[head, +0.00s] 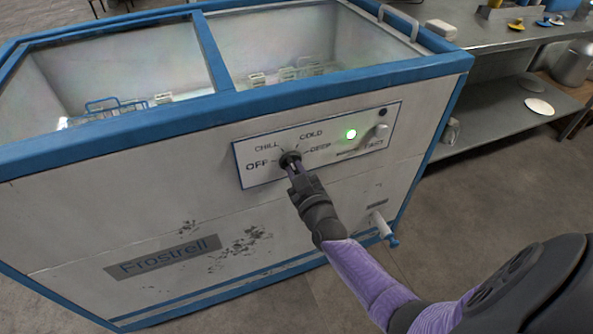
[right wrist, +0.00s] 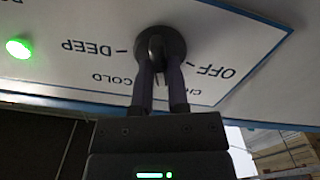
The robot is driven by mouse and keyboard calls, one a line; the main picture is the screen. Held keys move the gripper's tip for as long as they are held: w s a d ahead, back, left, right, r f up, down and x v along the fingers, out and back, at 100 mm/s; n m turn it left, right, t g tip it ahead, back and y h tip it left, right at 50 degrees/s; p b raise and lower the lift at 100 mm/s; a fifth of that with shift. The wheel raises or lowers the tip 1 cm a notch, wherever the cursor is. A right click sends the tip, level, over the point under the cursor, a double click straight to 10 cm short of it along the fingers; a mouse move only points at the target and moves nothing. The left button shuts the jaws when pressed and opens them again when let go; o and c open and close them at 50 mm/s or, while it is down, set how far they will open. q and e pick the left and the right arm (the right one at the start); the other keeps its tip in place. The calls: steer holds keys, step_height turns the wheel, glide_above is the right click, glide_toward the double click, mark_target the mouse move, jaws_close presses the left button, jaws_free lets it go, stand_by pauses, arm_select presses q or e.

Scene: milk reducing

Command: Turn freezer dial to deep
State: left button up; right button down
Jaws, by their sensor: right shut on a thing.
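The white and blue chest freezer has a control panel (head: 243,165) on its front, marked OFF, CHILL, COLD and DEEP around a dark round dial (head: 289,157). My right gripper (head: 292,168) reaches the dial from below right and is shut on it. In the right wrist view the two fingers (right wrist: 160,82) sit on either side of the dial (right wrist: 161,42), with DEEP to its left and OFF to its right. The fingers partly cover the dial, and I cannot tell which mark it points to. My left gripper is not in view.
A green light (head: 351,134) glows on the panel beside a white FAST switch (head: 382,131). A drain spout with a blue end (head: 393,241) sticks out low on the freezer front. A metal bench (head: 490,38) stands behind at the right. The floor in front is clear.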

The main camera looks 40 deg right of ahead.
steer(key=m, duration=0.6)
steer(key=shift+m, duration=0.4)
steer(key=m, duration=0.2)
steer(key=shift+f+m, duration=0.1)
steer(key=shift+m, duration=0.2)
steer(key=m, duration=0.2)
steer(key=shift+m, duration=0.4)
steer(key=m, duration=0.4)
steer(key=shift+m+b, duration=0.3)
steer(key=shift+m, duration=0.8)
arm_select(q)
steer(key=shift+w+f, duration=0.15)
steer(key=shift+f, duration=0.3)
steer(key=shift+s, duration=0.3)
arm_select(e)
steer(key=shift+m, duration=0.4)
